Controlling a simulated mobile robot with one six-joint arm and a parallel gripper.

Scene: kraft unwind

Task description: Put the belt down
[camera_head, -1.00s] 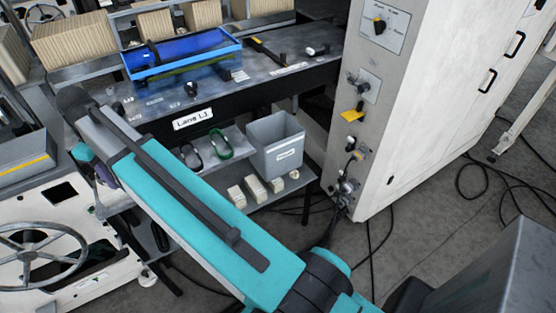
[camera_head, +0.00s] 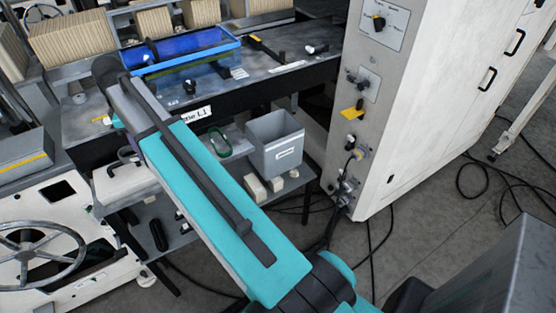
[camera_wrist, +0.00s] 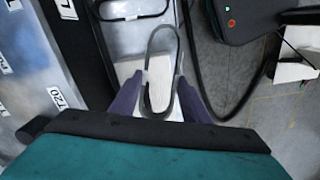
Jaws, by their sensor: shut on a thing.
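In the wrist view, my gripper (camera_wrist: 160,92) has two purple fingers. It is shut on a thin dark belt (camera_wrist: 163,28), a narrow loop that runs up and away from between the fingers. A white block (camera_wrist: 130,70) shows behind the belt; I cannot tell whether they touch. Another dark loop (camera_wrist: 130,17) lies farther up on a grey surface. In the head view my teal arm hides the gripper and the held belt. A green belt (camera_head: 220,142) lies on the lower shelf beside my arm.
A grey bin (camera_head: 273,155) stands on the shelf, with white blocks (camera_head: 256,188) in front of it. Above is a bench with a blue tray (camera_head: 180,62). A tall white cabinet (camera_head: 400,120) stands at right. Cables lie on the floor.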

